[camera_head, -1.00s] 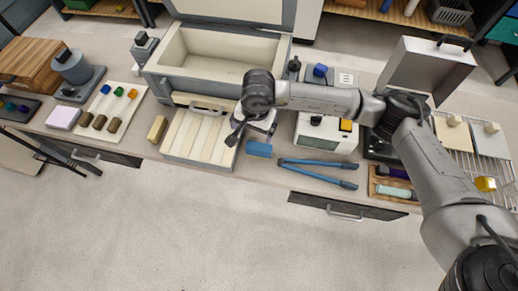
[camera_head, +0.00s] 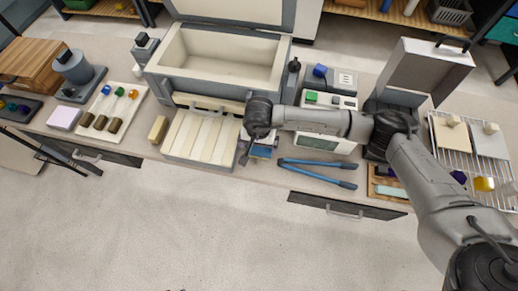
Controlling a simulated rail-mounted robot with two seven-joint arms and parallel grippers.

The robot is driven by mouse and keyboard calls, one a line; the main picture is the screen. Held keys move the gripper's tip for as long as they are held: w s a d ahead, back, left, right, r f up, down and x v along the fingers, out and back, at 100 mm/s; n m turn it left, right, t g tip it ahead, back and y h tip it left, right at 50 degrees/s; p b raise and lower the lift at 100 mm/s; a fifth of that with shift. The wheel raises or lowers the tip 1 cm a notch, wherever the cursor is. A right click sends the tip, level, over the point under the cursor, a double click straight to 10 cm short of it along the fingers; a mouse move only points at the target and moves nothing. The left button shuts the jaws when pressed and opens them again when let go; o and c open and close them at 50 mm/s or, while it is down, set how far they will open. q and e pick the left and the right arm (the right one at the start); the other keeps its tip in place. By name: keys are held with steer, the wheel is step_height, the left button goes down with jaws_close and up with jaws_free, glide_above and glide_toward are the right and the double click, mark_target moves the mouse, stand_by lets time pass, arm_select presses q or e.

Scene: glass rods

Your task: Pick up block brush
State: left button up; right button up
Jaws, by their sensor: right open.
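My right gripper (camera_head: 250,151) is open, pointing down at the left part of this block. It hides some of the block, and I cannot tell whether the fingers touch it. A yellow-tan block (camera_head: 158,129) sits left of the panel. My left gripper is not in view.
The slatted cream panel (camera_head: 201,137) lies before a large open box furnace (camera_head: 218,56). Blue-handled tongs (camera_head: 317,174) lie just right of the blue block. A white device (camera_head: 320,139) stands behind them. The floor in front is clear.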

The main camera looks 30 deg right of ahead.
mark_target(259, 151)
steer(key=shift+s+f+p, duration=0.1)
steer(key=shift+f+p, duration=0.3)
steer(key=shift+f, duration=2.1)
steer(key=shift+c, duration=0.3)
steer(key=c, duration=0.6)
